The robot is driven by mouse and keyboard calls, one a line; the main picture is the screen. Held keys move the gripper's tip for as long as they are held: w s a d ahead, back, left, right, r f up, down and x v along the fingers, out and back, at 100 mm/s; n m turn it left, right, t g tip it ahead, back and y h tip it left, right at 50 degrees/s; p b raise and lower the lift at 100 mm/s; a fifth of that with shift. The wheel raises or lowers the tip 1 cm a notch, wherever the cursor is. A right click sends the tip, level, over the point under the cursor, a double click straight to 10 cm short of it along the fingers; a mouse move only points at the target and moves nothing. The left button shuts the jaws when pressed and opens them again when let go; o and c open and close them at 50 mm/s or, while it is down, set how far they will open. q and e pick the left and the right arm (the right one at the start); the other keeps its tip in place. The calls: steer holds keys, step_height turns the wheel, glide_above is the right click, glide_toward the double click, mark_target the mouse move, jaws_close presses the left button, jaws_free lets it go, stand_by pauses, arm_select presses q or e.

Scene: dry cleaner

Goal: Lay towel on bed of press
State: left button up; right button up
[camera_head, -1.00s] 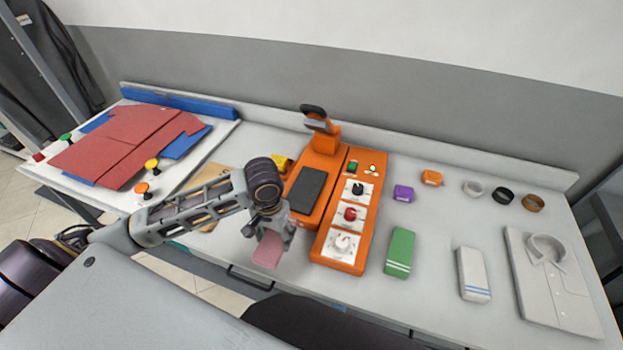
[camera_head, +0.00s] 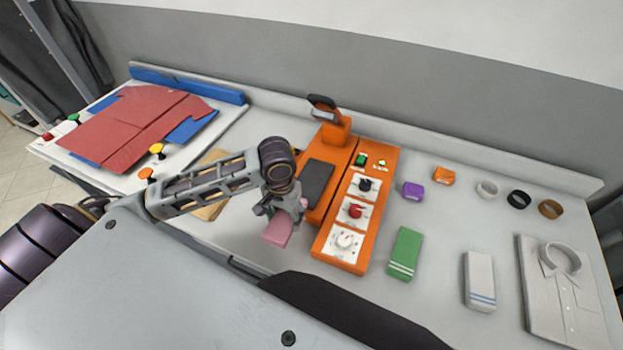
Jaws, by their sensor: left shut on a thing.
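A pink towel (camera_head: 277,232) is in my left gripper (camera_head: 287,213), which is shut on it at the front left of the orange press. The towel hangs down from the fingers, apart from or just beside the press; the exact height cannot be told. The orange press (camera_head: 338,141) stands mid-table, with its raised head (camera_head: 326,108) at the back. Its dark bed (camera_head: 317,183) is bare where it shows, just behind and right of my gripper. My right gripper is not in view.
A control panel (camera_head: 347,215) with knobs adjoins the press. A green towel (camera_head: 405,252) and white towel (camera_head: 479,280) lie to its right, near a folded shirt (camera_head: 560,285). Small purple (camera_head: 413,191) and orange (camera_head: 444,175) items lie behind. A red garment (camera_head: 135,128) covers the left board.

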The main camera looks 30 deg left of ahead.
arm_select(q)
steer(key=p, duration=0.2)
glide_above(311, 181)
steer(key=s, duration=0.3)
steer(key=shift+s+d, duration=0.1)
steer(key=shift+d, duration=0.05)
stand_by(0.5)
steer(key=shift+w+p, duration=0.4)
steer(key=shift+w, duration=1.2)
steer(key=shift+f, duration=0.75)
steer(key=shift+f, duration=0.15)
steer(key=o, duration=1)
steer(key=shift+o, duration=0.2)
step_height(311, 181, up, 8)
steer(key=shift+b, duration=0.35)
